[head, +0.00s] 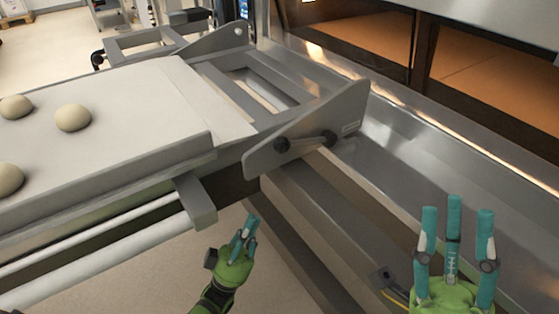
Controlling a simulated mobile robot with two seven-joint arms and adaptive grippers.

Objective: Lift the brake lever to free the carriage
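The carriage carries a pale loading belt (130,95). My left gripper (249,222) is below and left of the lever, under the carriage edge and apart from it. Its fingers look close together from this angle, and I cannot tell whether it is open. My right gripper (456,212) is at the lower right, fingers pointing up and spread, empty and away from the lever.
Several dough balls (73,118) sit on the belt. A metal bracket (197,199) juts down from the carriage, above and left of my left gripper. Metal rails (330,215) run below the lever. The oven openings (490,60) are at the upper right.

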